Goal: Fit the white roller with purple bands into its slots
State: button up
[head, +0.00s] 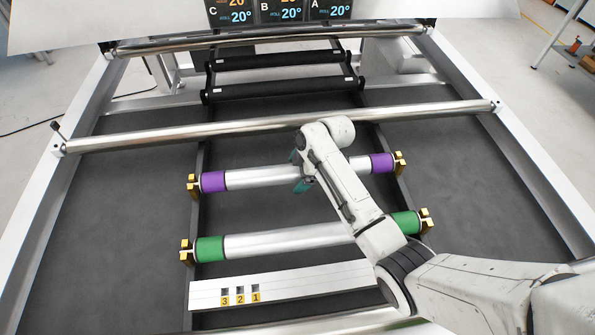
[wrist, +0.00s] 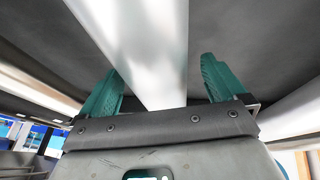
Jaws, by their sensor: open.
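The white roller with purple bands (head: 258,177) lies across the frame in the head view, its ends at the left gold slot (head: 193,184) and the right gold slot (head: 399,162). Whether each end is fully seated is too small to tell. My gripper (head: 298,171) is at the roller's middle, and my arm hides part of the roller right of there. In the wrist view the white roller (wrist: 150,45) runs between the two teal fingers of my gripper (wrist: 160,75). The fingers are open, one on each side, with a visible gap on the right.
A white roller with green bands (head: 280,241) lies nearer, between its own gold brackets. A white strip (head: 320,284) with labels 3, 2, 1 is in front. A metal bar (head: 230,131) crosses behind, with black rollers (head: 280,88) and screens (head: 282,11) beyond.

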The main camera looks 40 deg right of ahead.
jog(key=v, duration=1)
jog(key=shift+r, duration=0.2)
jog(key=shift+s+a+f, duration=0.15)
jog(key=shift+s+a, duration=0.05)
jog(key=shift+a, duration=0.15)
jog(key=s+a+f+m, duration=0.2)
jog(key=s+a+m, duration=0.25)
jog(key=a, duration=0.35)
jog(key=s+a+r+m+h, duration=0.2)
jog(key=s+a+m+h, duration=0.15)
jog(key=s+m, duration=0.6)
jog(key=s+f+g, duration=0.1)
jog(key=s+f, duration=0.1)
jog(key=s, duration=0.2)
jog(key=s+f+n+g, duration=0.1)
jog(key=s+f, duration=0.1)
jog(key=s, duration=0.3)
jog(key=s+d+f+g, duration=0.1)
jog(key=s, duration=0.3)
jog(key=shift+s+d+f+n+y, duration=0.1)
jog(key=shift+s+f+n+y, duration=0.1)
jog(key=shift+f+n+y, duration=0.2)
jog(key=shift+c, duration=0.4)
